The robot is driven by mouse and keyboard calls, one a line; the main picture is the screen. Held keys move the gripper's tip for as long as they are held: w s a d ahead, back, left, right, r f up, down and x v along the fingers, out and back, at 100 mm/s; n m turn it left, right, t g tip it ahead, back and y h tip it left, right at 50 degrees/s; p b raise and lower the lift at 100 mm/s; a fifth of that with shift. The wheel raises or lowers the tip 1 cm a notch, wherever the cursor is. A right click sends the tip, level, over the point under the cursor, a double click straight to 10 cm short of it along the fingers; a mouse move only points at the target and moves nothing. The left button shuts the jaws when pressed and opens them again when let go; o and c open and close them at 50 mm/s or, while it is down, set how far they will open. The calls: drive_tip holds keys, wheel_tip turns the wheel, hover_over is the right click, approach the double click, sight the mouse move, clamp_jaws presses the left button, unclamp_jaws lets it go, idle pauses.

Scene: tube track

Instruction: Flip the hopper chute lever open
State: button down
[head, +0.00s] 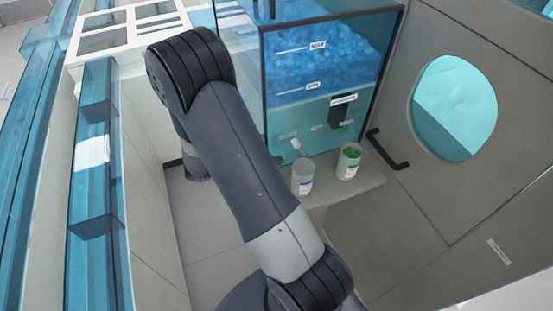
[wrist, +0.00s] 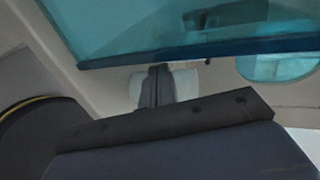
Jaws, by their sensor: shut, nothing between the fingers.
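The hopper is a clear blue tank (head: 318,75) at the top centre of the head view, with blue contents and small labels. A small white piece (head: 297,144) sticks out low on its front; I cannot tell for sure that it is the chute lever. A black block (head: 343,101) with a label sits on the tank's right side. My gripper (wrist: 157,82) shows in the wrist view, fingers together and empty, below the tank's lower edge (wrist: 200,53).
A white cup with a blue label (head: 302,178) and one with green contents (head: 348,161) stand on a ledge under the hopper. A black handle (head: 386,150) and a panel with a round window (head: 452,105) are at right. Blue tracks (head: 97,190) run along the left.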

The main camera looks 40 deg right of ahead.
sight(300, 149)
drive_tip(key=p+x, duration=0.1)
drive_tip(key=x, duration=0.6)
drive_tip(key=shift+d+f, duration=0.1)
drive_tip(key=shift+d, duration=0.2)
drive_tip(key=shift+s+d+f+h+b, duration=0.15)
drive_tip(key=shift+d+f+h+b, duration=0.1)
drive_tip(key=shift+h+b, duration=0.25)
drive_tip(key=shift+d+r+h+b, duration=0.2)
drive_tip(key=shift+d+h+b, duration=0.1)
drive_tip(key=shift+h+b, duration=0.55)
drive_tip(key=shift+g, duration=0.3)
drive_tip(key=shift+a+r+p, duration=0.1)
drive_tip(key=shift+p, duration=0.2)
